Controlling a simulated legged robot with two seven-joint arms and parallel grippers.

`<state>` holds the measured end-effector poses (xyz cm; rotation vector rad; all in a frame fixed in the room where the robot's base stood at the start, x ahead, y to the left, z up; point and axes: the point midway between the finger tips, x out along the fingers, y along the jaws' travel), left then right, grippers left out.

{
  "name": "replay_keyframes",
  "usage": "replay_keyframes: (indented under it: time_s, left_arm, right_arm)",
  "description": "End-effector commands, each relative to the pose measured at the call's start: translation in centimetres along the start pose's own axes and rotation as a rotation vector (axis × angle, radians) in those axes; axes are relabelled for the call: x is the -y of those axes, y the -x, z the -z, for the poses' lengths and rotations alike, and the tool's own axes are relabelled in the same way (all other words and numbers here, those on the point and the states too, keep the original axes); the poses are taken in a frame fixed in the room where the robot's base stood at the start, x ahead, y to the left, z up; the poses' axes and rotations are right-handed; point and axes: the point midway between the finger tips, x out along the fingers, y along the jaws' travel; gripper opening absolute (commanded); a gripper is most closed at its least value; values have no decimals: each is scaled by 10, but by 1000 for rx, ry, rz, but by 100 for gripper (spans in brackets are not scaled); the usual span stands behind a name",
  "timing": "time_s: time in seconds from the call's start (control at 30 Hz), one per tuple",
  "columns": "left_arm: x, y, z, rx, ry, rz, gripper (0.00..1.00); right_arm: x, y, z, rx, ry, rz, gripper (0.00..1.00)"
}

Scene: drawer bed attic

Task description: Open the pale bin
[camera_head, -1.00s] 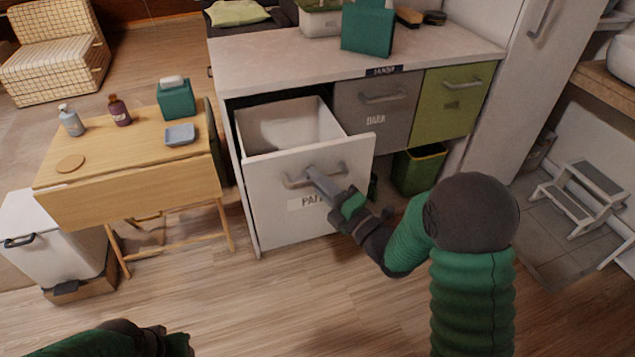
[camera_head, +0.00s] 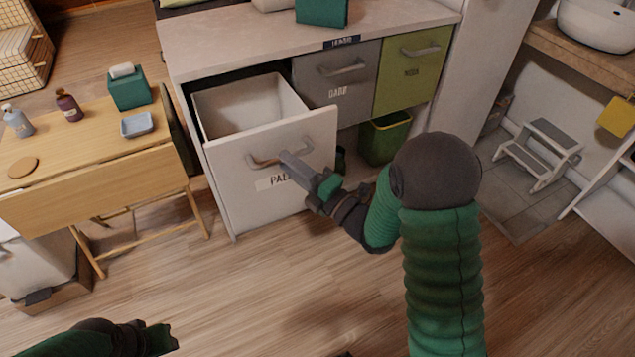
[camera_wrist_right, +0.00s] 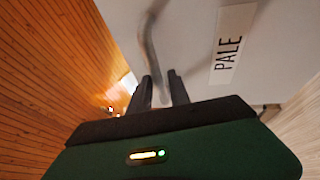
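The pale bin (camera_head: 225,160) is a white pull-out drawer, standing well out from the left end of the counter unit. Its open top shows an empty-looking pale inside. Its front carries a bar handle and a label, which reads "PALE" in the right wrist view (camera_wrist_right: 232,45).
A grey bin (camera_head: 335,85) and a green bin (camera_head: 415,65) are closed beside the pale one. A wooden folding table (camera_head: 80,165) with bottles stands close on the left. A waste basket (camera_head: 385,138) sits under the counter. The floor in front is clear.

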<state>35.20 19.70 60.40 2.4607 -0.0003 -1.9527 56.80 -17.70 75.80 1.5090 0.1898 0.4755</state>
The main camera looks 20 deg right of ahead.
Motion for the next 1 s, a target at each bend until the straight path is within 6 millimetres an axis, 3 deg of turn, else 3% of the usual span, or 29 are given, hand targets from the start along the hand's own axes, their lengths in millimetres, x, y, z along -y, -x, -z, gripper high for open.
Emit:
replay_keyframes:
  time_s: [0.3, 0.37, 0.5, 0.67, 1.0]
  left_arm:
    - [0, 9, 2, 0, 0, 0, 36]
    - [0, 31, 7, 1, 0, 0, 36]
    - [0, 45, 11, -1, 0, 0, 36]
    - [0, 49, 12, 0, 0, 0, 36]
    - [0, 47, 11, 0, 0, 0, 36]
  right_arm:
    - [1, 94, -1, 6, -6, 7, 23]
    - [-6, 105, -2, 4, -7, 11, 23]
    - [-3, 131, -2, 5, -5, 9, 23]
    - [0, 144, -1, 2, -3, 4, 23]
    - [2, 144, 0, 0, -1, 3, 23]
